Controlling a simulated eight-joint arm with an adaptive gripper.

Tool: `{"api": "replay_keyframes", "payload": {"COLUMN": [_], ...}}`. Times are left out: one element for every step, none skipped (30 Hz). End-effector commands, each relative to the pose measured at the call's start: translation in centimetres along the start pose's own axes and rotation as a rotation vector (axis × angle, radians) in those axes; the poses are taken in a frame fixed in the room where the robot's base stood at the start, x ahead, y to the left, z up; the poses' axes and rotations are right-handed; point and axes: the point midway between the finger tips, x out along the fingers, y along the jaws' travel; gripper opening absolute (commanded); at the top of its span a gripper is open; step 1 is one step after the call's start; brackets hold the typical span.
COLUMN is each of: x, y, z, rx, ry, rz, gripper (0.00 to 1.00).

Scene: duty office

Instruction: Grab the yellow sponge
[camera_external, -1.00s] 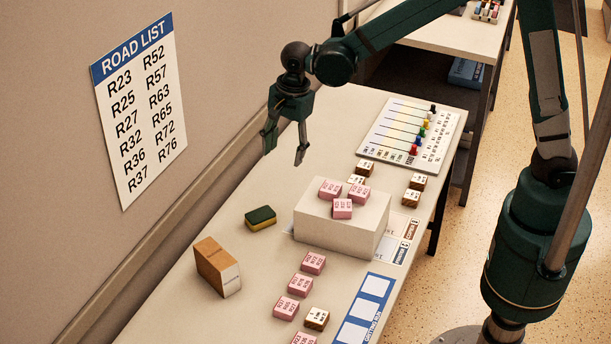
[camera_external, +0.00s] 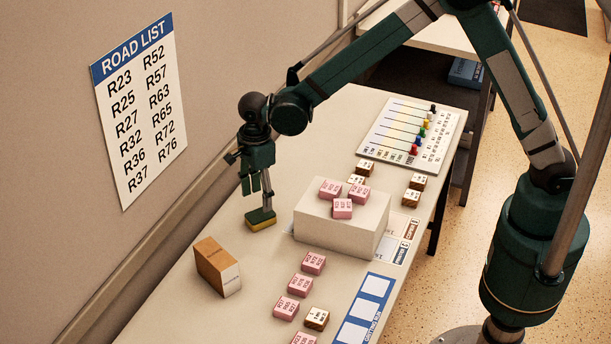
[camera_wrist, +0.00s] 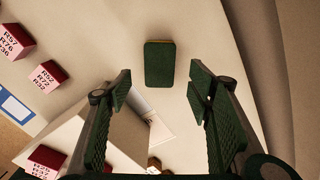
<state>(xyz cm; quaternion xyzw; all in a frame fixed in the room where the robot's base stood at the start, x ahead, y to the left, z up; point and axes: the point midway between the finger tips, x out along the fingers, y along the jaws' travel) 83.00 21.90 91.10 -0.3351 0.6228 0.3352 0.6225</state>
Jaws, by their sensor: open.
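The yellow sponge (camera_external: 260,221) has a dark green top and lies flat on the table near the wall. In the wrist view its green face (camera_wrist: 160,64) shows ahead of the fingers, in line with the gap between them. My gripper (camera_external: 258,200) is open and points down just above the sponge in the external view, with nothing between its fingers. In the wrist view my gripper (camera_wrist: 162,90) has its two fingers wide apart. Part of the sponge's top is hidden by a finger in the external view, and I cannot tell whether a finger touches it.
A white box (camera_external: 340,228) with pink blocks (camera_external: 343,208) on top stands right of the sponge. A brown and white block (camera_external: 217,266) stands nearer the camera. The wall with the road list (camera_external: 137,108) is close on the left. Bare table surrounds the sponge.

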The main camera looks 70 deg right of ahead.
Motion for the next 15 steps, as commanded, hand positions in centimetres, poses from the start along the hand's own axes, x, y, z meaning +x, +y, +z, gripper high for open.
{"api": "replay_keyframes", "payload": {"x": [0.0,0.0,0.0,0.0,0.0,0.0,0.1,0.2,0.4,0.6,0.9,1.2,1.4,1.7,2.0], "y": [0.0,0.0,0.0,0.0,0.0,0.0,0.0,0.0,0.0,0.0,0.0,0.0,0.0,0.0,0.0], "z": [0.0,0.0,0.0,0.0,0.0,0.0,0.0,0.0,0.0,0.0,0.0,0.0,0.0,0.0,0.0], "rx": [0.000,-0.001,-0.001,-0.001,-0.001,-0.001,-0.001,-0.001,-0.001,-0.002,-0.002,-0.002,-0.002,-0.002,-0.002], "ry": [0.000,0.000,0.000,0.000,0.000,0.000,0.000,0.000,0.000,0.000,0.000,0.000,0.000,0.000,0.000], "rz": [0.000,0.000,0.000,0.000,0.000,0.000,0.000,0.000,0.000,0.000,0.000,0.000,0.000,0.000,0.000], "gripper": [0.51,0.51,0.51,0.51,0.51,0.51,0.51,0.51,0.51,0.51,0.51,0.51,0.51,0.51,0.51]}}
